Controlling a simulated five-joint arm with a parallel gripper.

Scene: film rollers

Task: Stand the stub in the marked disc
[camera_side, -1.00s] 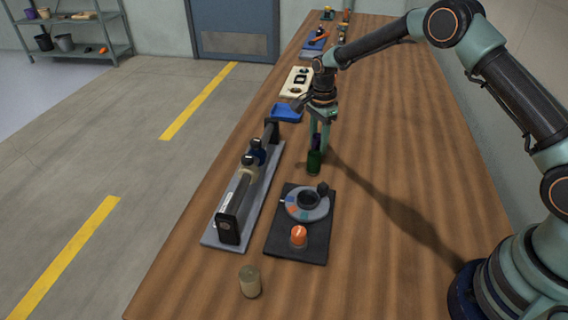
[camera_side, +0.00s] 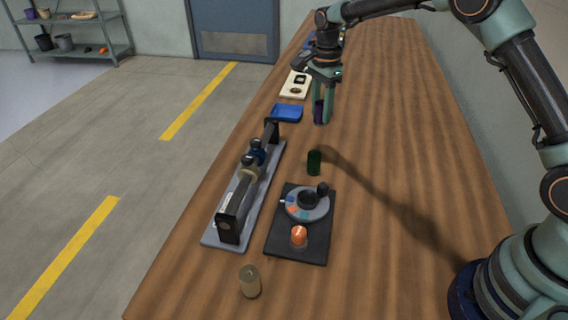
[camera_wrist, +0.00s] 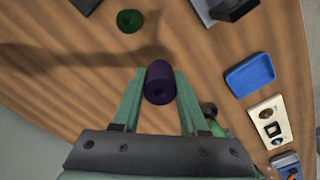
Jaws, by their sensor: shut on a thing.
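My gripper (camera_side: 321,119) is shut on a dark purple cylinder (camera_side: 319,110), held upright above the wooden table. In the wrist view the purple cylinder (camera_wrist: 160,84) sits between both fingertips, its end with a small dark centre facing the camera. A dark green cylinder (camera_side: 314,163) stands alone on the table, nearer the side camera. A tan stub (camera_side: 250,282) stands near the front left table edge. A grey disc (camera_side: 301,213) with coloured patches and a black ring lies on a dark mat (camera_side: 286,247). I cannot tell whether this is the marked disc.
An orange knob (camera_side: 299,236) stands on the mat. A long rack (camera_side: 262,196) with rollers stands left of it. A blue tray (camera_side: 287,113) and a cream board (camera_side: 291,93) with black shapes lie further back. The table's right side is clear.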

